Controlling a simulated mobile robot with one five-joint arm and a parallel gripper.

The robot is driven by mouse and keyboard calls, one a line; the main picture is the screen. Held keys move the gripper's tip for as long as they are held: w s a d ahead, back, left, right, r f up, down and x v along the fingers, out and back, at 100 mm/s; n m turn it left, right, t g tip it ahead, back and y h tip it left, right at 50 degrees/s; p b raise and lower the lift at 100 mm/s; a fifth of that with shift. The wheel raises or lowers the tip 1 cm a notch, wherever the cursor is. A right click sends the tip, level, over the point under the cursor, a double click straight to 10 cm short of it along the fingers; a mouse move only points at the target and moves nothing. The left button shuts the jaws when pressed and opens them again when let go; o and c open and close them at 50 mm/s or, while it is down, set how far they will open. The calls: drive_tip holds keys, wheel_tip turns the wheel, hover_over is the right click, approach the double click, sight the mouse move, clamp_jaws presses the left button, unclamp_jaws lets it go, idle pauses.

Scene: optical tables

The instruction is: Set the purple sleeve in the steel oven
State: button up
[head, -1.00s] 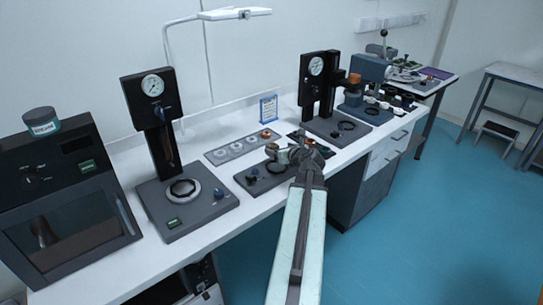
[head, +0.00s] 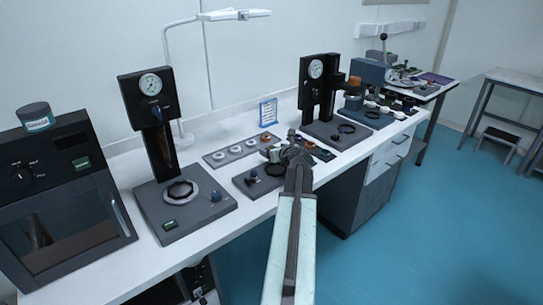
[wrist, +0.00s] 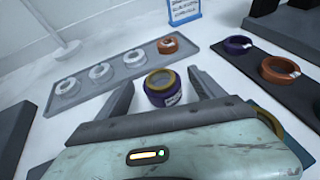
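In the wrist view a dark purple sleeve (wrist: 163,98) with a gold rim and a pale label stands on the white bench. My gripper (wrist: 160,84) is open, with a finger to each side of this sleeve and gaps showing between. A second purple ring (wrist: 238,45) sits at the far end of a dark plate to the right. In the head view my gripper (head: 292,144) is over the middle of the bench and hides the sleeve. A dark box oven (head: 62,205) with a window door, seemingly shut, stands at the bench's left end.
A grey tray (wrist: 90,94) holds several white rings and a copper ring. Another copper ring (wrist: 279,70) is on the dark plate. A gauge press (head: 160,140) stands between oven and gripper; another (head: 318,95) stands further right. A jar (head: 35,117) is on the oven.

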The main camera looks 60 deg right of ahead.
clamp_jaws()
drive_tip(key=shift+r, duration=0.15)
